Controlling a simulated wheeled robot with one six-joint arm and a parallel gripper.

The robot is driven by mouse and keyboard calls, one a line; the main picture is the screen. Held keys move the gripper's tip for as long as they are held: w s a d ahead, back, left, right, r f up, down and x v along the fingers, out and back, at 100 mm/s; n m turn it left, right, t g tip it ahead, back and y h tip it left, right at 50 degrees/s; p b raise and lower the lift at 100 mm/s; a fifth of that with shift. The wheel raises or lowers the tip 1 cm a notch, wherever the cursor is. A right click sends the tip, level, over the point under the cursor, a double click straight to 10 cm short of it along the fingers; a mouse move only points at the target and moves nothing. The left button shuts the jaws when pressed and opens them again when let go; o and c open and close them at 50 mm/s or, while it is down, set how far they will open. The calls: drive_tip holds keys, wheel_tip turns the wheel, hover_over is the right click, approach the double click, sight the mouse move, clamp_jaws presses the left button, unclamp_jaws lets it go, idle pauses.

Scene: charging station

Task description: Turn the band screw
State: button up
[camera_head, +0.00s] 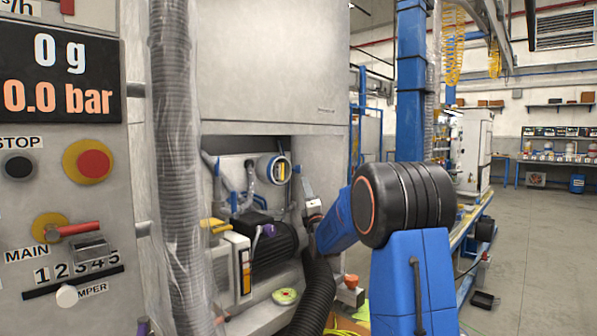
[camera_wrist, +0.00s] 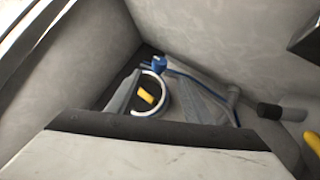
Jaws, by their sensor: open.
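A round, pale-rimmed fitting (camera_head: 274,168) with a yellow mark inside sits in the recess of the grey cabinet. It also shows in the wrist view as a white ring (camera_wrist: 141,112) around a dark opening with a yellow piece. A small blue part (camera_wrist: 159,63) at the ring's far edge looks like the band screw, but it is too small to be sure. My gripper (camera_head: 308,196) is in front of the recess, just right of and below the fitting.
A black ribbed motor (camera_head: 275,250) stands below the fitting, with a black hose (camera_head: 314,300) in front. A thick wrapped grey hose (camera_head: 172,130) runs vertically at left beside the control panel (camera_head: 60,200). Recess walls lie close around my gripper.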

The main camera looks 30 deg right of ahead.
sight(300, 172)
drive_tip(key=x, duration=1.3)
drive_tip(key=shift+r, duration=0.1)
drive_tip(key=c, duration=1)
